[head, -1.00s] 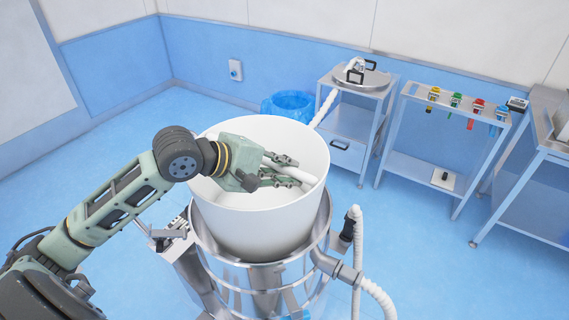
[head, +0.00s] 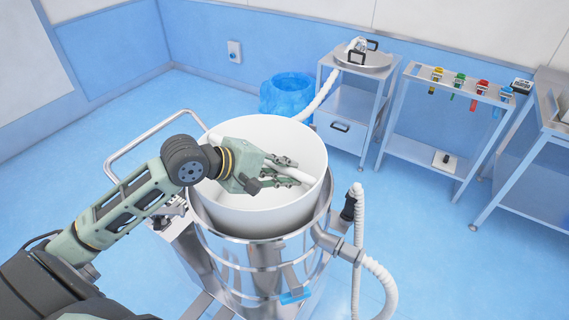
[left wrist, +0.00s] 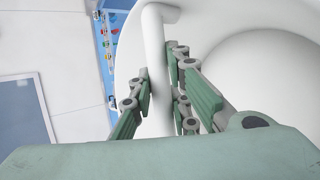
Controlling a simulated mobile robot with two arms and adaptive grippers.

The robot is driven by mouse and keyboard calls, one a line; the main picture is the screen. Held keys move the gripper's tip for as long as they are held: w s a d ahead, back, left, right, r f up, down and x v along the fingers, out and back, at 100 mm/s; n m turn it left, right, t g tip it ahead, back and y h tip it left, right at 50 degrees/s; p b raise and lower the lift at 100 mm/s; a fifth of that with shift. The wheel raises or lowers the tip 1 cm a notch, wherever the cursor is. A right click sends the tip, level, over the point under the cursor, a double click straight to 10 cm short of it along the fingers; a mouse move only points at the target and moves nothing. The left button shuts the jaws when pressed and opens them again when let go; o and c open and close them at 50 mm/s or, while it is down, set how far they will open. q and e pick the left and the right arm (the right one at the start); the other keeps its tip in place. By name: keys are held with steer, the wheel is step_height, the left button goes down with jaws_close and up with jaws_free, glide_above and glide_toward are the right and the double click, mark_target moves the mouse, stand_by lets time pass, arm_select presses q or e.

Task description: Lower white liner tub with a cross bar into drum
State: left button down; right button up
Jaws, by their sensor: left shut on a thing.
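The white liner tub (head: 262,216) is partly inside the metal drum (head: 252,262), with its upper wall standing above the drum's rim. Its white cross bar (head: 302,174) spans the tub's mouth. My left gripper (head: 287,173) reaches inside the tub's mouth and is shut on the cross bar. In the left wrist view the fingers of my left gripper (left wrist: 160,95) lie on both sides of the cross bar (left wrist: 154,45), and the tub's inside (left wrist: 260,75) shows at right. The lower part of the tub is hidden by the drum. My right gripper is not seen.
A white hose (head: 374,270) joins the drum's right side. A blue-lined bin (head: 288,93) stands behind. A side table (head: 344,112) carries a metal lid (head: 364,57); a rack (head: 440,92) holds coloured tools. Blue floor is open at right.

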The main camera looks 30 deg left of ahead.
arm_select(q)
steer(key=shift+f+b, duration=1.25)
steer(key=shift+f, duration=4.65)
steer(key=c, duration=1.6)
jaws_free()
steer(key=shift+f, duration=0.1)
